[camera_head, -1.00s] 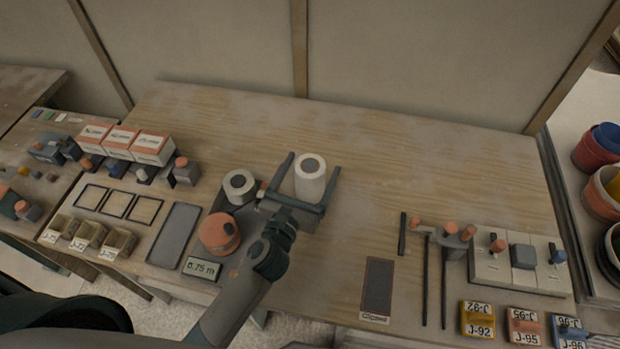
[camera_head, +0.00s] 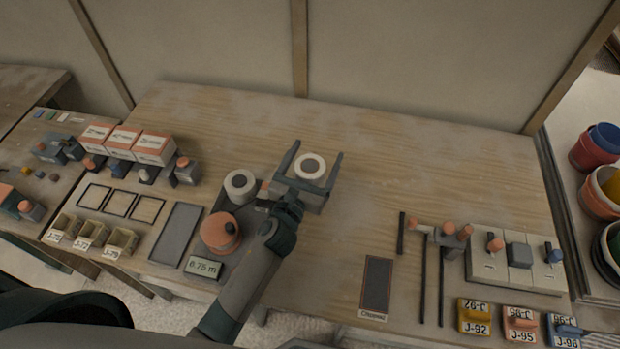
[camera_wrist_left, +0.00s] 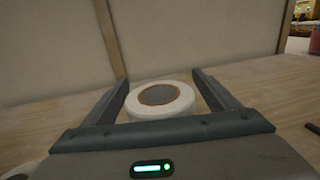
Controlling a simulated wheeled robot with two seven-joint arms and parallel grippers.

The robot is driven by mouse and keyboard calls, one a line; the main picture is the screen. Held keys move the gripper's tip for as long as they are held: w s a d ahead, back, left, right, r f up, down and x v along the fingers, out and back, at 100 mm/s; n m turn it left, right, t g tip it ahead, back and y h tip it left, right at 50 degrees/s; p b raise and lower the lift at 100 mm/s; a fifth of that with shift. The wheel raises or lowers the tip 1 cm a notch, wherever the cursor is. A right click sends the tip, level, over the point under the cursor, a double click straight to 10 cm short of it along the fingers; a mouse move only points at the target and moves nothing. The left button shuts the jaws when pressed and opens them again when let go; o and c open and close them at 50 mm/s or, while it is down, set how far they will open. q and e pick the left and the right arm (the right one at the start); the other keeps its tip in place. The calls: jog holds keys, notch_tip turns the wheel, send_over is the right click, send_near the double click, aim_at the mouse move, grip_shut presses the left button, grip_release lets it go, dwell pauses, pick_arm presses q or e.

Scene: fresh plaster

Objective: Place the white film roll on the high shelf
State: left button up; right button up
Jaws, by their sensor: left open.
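A white film roll (camera_head: 310,167) with a dark round core stands on the wooden table, its top facing up. My left gripper (camera_head: 316,150) is open, with one finger on each side of the roll. In the left wrist view the roll (camera_wrist_left: 160,99) sits between the two fingers (camera_wrist_left: 160,77), with gaps visible on both sides. The gripper's body hides the roll's lower part. A second white roll (camera_head: 240,184) stands just left of the gripper. My right gripper is not in view, and I cannot make out a high shelf.
An orange-topped round object (camera_head: 220,233) and a display reading 0.75 m (camera_head: 203,267) are close to my left arm. White-and-orange boxes (camera_head: 154,148) stand at left. A switch panel (camera_head: 516,262) and labelled blocks (camera_head: 475,317) are at right. The table's back middle is clear.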

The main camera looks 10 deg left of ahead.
pick_arm(q)
jog(key=c, duration=1.9)
jog(key=shift+r, duration=0.1)
jog(key=shift+c, duration=0.2)
jog(key=shift+r, duration=0.1)
jog(key=r, duration=0.4)
jog(key=shift+s+d+r, duration=0.1)
jog(key=shift+d+r, duration=0.05)
jog(key=shift+d, duration=0.2)
jog(key=s+d+r, duration=0.3)
jog(key=d+r, duration=0.3)
jog(key=d, duration=0.4)
jog(key=shift+s+d+r+b, duration=0.15)
jog(key=shift+s+r+b, duration=0.1)
jog(key=shift+s+b, duration=0.15)
